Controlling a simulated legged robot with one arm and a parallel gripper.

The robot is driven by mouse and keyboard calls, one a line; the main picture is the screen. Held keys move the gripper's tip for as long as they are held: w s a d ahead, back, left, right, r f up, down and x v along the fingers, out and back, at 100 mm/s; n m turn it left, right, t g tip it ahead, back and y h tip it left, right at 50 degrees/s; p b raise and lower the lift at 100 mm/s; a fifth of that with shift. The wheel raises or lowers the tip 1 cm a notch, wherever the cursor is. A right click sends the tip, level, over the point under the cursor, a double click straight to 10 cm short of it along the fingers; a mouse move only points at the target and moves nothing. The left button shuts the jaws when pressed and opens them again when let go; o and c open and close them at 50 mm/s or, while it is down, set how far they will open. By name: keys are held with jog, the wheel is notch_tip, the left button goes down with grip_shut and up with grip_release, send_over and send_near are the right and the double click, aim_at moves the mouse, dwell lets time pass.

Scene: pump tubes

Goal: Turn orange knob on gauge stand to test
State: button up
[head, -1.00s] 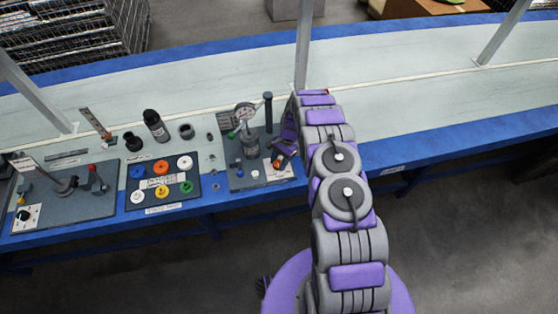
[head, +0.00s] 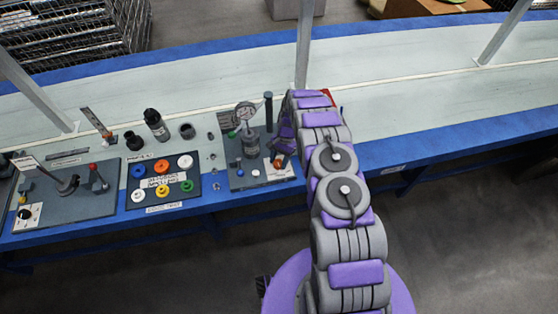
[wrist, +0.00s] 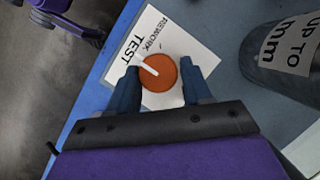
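The orange knob (wrist: 160,74) sits on a white label (wrist: 185,45) reading TEST and REWORK in the wrist view. Its white pointer line points to the upper left, toward the TEST side. My gripper (wrist: 160,70) is open, with one dark finger on each side of the knob and small gaps showing. In the head view, the knob (head: 277,163) is at the right front of the gauge stand (head: 240,178), partly hidden by my gripper (head: 281,152). The stand's round gauge (head: 245,110) sits above a grey cylinder (head: 250,146).
A large dark cylinder (wrist: 285,50) stands to the right of the knob in the wrist view. A panel with coloured knobs (head: 150,204) and a lever stand (head: 75,205) are to the left. The bench (head: 440,110) right of my arm is clear.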

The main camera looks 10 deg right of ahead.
jog(key=o, duration=0.3)
jog(key=shift+p+v, duration=1.15)
jog(key=shift+v, duration=7.5)
